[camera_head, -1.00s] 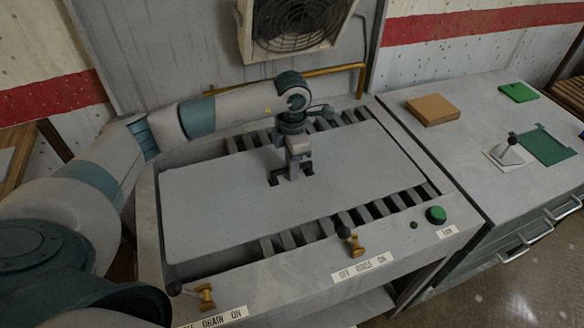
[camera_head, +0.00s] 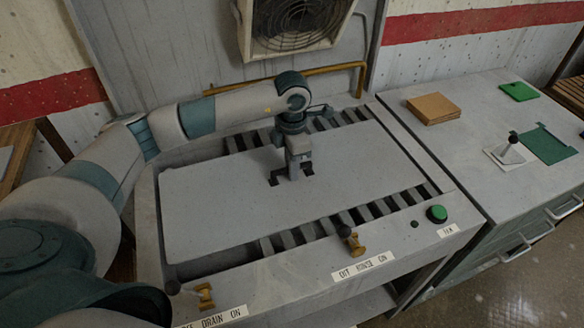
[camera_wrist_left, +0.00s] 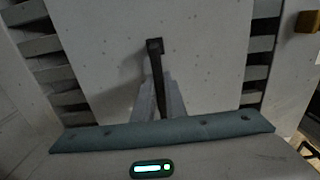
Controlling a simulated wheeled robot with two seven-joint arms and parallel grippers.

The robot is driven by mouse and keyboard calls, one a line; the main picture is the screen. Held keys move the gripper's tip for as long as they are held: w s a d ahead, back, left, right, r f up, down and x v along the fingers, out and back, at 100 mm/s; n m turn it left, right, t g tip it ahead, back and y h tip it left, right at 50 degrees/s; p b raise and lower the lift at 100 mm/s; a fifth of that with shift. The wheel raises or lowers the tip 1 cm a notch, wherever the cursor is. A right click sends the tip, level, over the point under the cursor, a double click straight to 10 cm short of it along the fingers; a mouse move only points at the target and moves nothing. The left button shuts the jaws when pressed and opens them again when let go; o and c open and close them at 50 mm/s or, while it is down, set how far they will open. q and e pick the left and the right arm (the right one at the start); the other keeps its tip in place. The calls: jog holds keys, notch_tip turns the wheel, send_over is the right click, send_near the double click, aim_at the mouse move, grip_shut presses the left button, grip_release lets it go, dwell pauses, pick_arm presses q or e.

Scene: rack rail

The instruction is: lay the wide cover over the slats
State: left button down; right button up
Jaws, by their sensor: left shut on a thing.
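The wide cover (camera_head: 230,205) is a large pale grey plate lying flat over the slats of the bench, or just above them; I cannot tell whether it touches. Dark slats (camera_head: 345,217) show along its front edge and behind it at the back right (camera_head: 350,117). My left gripper (camera_head: 294,175) points down at the middle of the cover and is shut on its grip between dark cut-outs. In the left wrist view the cover (camera_wrist_left: 215,60) fills the middle, with slats (camera_wrist_left: 62,72) on both sides. My right gripper is not in view.
Brass valve handles (camera_head: 352,242) and a green button (camera_head: 436,214) sit on the bench's front ledge. A fan (camera_head: 297,25) and brass pipe (camera_head: 300,75) are behind. The right counter holds a brown block (camera_head: 433,108), a green plate (camera_head: 550,144) and a black-knobbed white piece (camera_head: 510,152).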

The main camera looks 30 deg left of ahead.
pick_arm(q)
jog(key=c, duration=1.7)
grip_release()
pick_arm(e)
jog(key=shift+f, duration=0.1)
pick_arm(q)
jog(key=shift+r, duration=0.55)
notch_tip(320, 180, up, 5)
jog(key=shift+r+b, duration=0.1)
jog(key=shift+b, duration=0.95)
notch_tip(320, 180, up, 4)
jog(key=shift+f+b, duration=0.25)
jog(key=shift+b, duration=0.2)
jog(key=shift+r+b, duration=0.6)
jog(key=shift+r, duration=3.25)
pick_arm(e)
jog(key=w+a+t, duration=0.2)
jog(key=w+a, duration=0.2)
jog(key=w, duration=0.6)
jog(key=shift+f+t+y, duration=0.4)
